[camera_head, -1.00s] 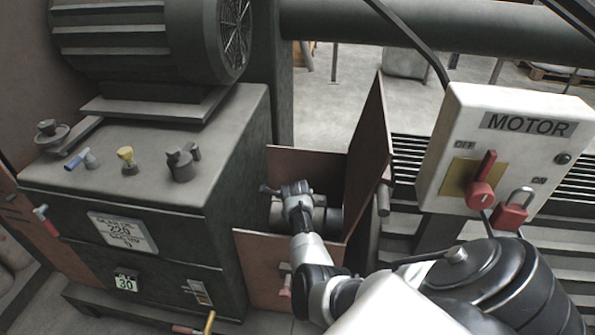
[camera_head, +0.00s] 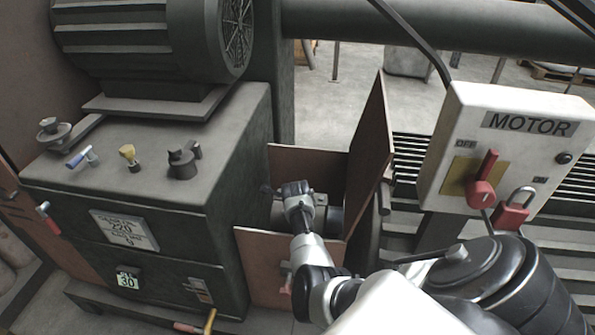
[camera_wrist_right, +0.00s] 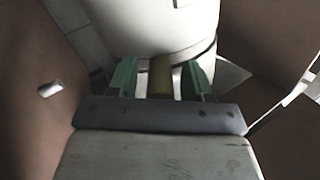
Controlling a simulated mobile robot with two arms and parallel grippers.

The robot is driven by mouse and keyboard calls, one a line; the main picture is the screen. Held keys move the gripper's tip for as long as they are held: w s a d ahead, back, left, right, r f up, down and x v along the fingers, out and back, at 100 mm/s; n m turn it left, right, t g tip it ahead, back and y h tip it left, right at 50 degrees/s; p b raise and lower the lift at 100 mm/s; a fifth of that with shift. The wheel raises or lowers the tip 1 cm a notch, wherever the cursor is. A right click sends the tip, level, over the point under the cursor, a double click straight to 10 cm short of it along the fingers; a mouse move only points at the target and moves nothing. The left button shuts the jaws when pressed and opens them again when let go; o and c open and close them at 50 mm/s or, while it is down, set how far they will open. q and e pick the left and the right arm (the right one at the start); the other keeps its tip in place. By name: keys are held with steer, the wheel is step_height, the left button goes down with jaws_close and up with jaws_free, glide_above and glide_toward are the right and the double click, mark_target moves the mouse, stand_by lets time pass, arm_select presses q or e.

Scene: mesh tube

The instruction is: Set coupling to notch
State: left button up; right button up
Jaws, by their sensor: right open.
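The coupling (camera_head: 334,221) is a dark grey cylinder inside the brown-panelled guard below and right of the machine. In the right wrist view it appears as a large pale, rounded body (camera_wrist_right: 140,22). My right gripper (camera_wrist_right: 161,75) has two green fingers, open and pointing at this body. A brass-coloured peg (camera_wrist_right: 162,78) stands between the fingers, with gaps on both sides. In the head view my right arm reaches into the guard from the lower right, and its wrist hides much of the coupling. I cannot make out a notch. My left gripper is not in view.
Brown guard panels (camera_head: 369,150) stand close around my right wrist. A gearbox cabinet (camera_head: 120,190) with small levers and knobs is at left, under a motor (camera_head: 140,45). A white MOTOR switch box (camera_head: 515,130), with a red lever and padlock, stands at right, near my arm.

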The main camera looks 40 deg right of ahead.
steer(key=p+v, duration=0.2)
steer(key=v, duration=0.8)
steer(key=shift+r, duration=0.35)
steer(key=shift+s+a, duration=0.1)
steer(key=shift+s, duration=0.05)
